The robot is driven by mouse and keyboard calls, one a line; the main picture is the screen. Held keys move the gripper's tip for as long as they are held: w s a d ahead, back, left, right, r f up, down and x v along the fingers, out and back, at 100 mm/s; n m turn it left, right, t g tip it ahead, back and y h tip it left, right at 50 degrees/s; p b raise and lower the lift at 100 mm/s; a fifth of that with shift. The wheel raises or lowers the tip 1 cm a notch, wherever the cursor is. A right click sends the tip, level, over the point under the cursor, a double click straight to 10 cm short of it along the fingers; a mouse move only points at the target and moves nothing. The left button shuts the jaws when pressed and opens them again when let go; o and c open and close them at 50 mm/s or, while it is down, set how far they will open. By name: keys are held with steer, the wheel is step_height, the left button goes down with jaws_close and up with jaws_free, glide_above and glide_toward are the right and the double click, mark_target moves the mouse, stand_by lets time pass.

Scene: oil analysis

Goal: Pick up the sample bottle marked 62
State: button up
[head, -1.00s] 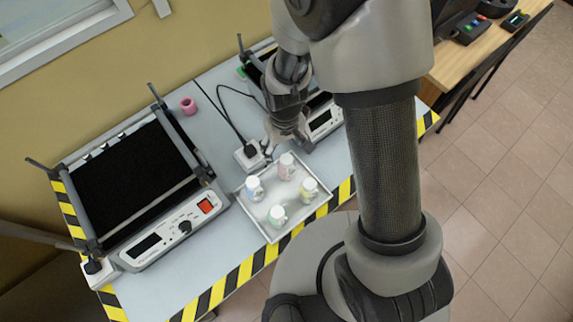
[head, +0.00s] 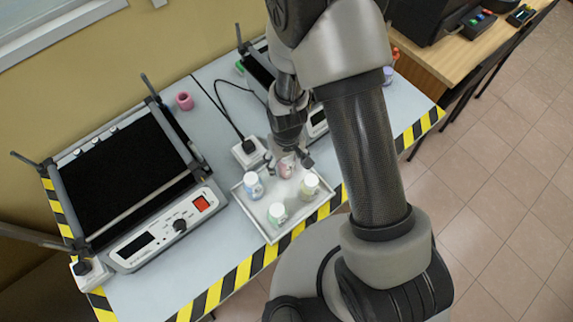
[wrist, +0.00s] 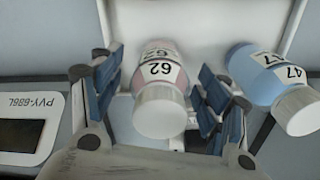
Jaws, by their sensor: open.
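The bottle marked 62 (wrist: 160,92) has a white cap and a pinkish body, and stands between the open fingers of my gripper (wrist: 160,100) in the wrist view. A gap shows on each side of it. In the head view the bottle (head: 286,167) is at the back of the tray, with my gripper (head: 288,160) around it. The blue bottle marked 47 (wrist: 272,78) is just right of my right finger in the wrist view; it seems to be the bluish bottle (head: 253,186) at the tray's left in the head view.
A white power socket (head: 249,152) with a black plug is close behind the tray. A shaker with a black top (head: 120,180) stands at left, beside a pink cup (head: 184,101).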

steer(key=c, duration=1.3)
steer(key=shift+r, duration=0.15)
